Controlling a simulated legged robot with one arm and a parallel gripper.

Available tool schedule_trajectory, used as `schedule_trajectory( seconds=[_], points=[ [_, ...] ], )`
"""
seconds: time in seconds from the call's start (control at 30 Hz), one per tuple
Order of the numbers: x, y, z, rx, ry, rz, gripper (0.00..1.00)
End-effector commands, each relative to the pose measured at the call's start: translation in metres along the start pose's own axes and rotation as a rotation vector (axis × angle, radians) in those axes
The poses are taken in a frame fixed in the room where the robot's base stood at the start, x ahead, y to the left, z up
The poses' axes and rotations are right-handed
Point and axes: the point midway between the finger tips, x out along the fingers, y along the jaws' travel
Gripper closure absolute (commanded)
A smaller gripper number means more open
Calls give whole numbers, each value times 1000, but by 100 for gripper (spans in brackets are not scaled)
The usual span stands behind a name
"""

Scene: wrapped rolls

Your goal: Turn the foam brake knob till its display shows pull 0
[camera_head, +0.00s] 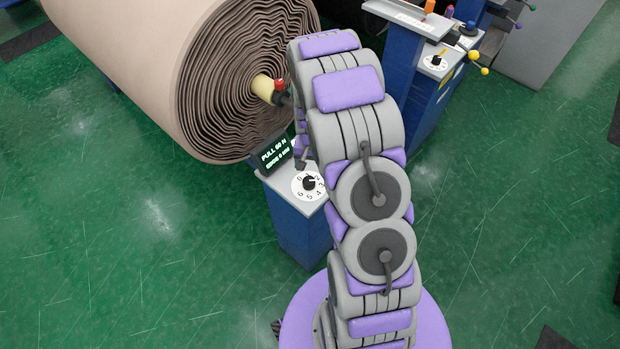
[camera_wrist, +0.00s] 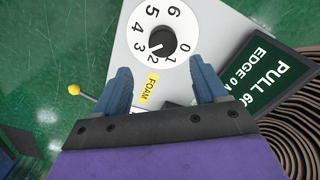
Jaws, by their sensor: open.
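The foam brake knob (camera_wrist: 162,42) is black with a white pointer, on a white dial (camera_wrist: 146,27) numbered 0 to 6. The pointer lies between 2 and 3. A yellow FOAM label (camera_wrist: 150,86) is beside the dial. The knob (camera_head: 309,183) also shows in the head view, on top of a blue cabinet (camera_head: 300,235). The dark display (camera_head: 276,154) reads PULL 60 N with an edge line below. My gripper (camera_wrist: 160,66) is open and empty; its blue fingertips stand apart, with the knob beyond the gap. Its fingers are mostly hidden in the head view.
A large foam roll (camera_head: 150,70) on a yellow core (camera_head: 262,86) stands behind the cabinet. Another blue cabinet (camera_head: 425,95) with a dial (camera_head: 436,62) and yellow-ball levers (camera_head: 474,56) is at the upper right. The green floor (camera_head: 130,250) is clear at left.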

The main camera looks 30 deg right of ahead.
Motion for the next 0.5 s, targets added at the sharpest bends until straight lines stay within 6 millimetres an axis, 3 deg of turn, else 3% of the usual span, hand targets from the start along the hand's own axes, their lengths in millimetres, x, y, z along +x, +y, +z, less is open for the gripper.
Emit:
schedule_trajectory(
  seconds=[0.2,0.5],
  points=[
    [43,-4,4,-2,0,5,29],
    [73,-2,2,-3,2,2,29]
  ],
)
